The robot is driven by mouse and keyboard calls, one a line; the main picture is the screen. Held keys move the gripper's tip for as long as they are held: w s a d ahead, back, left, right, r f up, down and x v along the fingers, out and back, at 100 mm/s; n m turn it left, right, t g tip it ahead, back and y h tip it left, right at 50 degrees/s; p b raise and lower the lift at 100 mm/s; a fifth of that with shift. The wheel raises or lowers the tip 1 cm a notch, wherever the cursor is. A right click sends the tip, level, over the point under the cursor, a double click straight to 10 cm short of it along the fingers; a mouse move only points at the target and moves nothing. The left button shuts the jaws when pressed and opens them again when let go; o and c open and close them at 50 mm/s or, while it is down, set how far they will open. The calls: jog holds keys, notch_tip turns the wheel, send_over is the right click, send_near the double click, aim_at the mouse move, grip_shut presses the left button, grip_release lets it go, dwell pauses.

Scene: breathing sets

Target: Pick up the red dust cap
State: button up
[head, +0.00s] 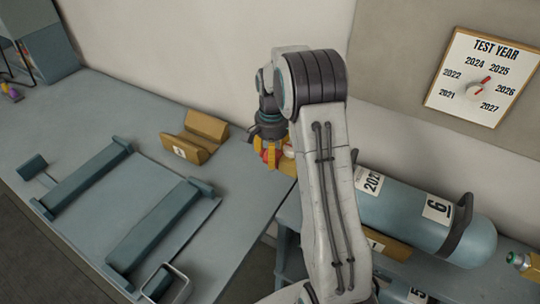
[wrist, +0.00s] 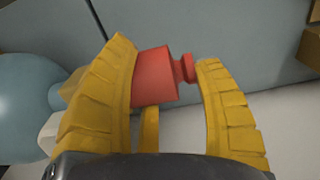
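The red dust cap (wrist: 155,78) lies between the two yellow fingers of my gripper (wrist: 168,82) in the wrist view. Its wide end meets the left finger, and its narrow knob meets the inner side of the right finger. My gripper looks shut on it. In the head view, the gripper (head: 268,152) is above the right edge of the bench, with a bit of red cap (head: 268,156) showing between the fingers. My arm hides part of the area behind it.
A blue cylinder (head: 405,208) marked 6 lies to the right of my arm; a rounded blue end (wrist: 22,95) shows at left in the wrist view. A yellow V-block (head: 194,139) stands on the bench (head: 225,215) beside a blue frame (head: 88,180). A dial board (head: 455,90) hangs on the wall.

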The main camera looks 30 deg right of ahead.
jog(key=shift+r, duration=0.1)
jog(key=shift+c, duration=0.6)
jog(key=shift+w+r+b, duration=0.1)
jog(key=shift+r+b, duration=0.05)
jog(key=shift+b, duration=0.25)
jog(key=shift+c, duration=0.8)
jog(key=w+a, duration=0.3)
jog(key=a, duration=0.1)
jog(key=w+a, duration=0.4)
jog(key=a, duration=0.1)
jog(key=w+a, duration=0.4)
jog(key=shift+w+a, duration=0.15)
jog(key=shift+w, duration=0.1)
jog(key=c, duration=0.4)
jog(key=shift+o, duration=0.2)
jog(key=shift+w+a, duration=0.1)
jog(key=shift+a, duration=0.05)
jog(key=shift+w+a+r, duration=0.1)
jog(key=shift+w+a, duration=0.05)
jog(key=shift+w, duration=0.05)
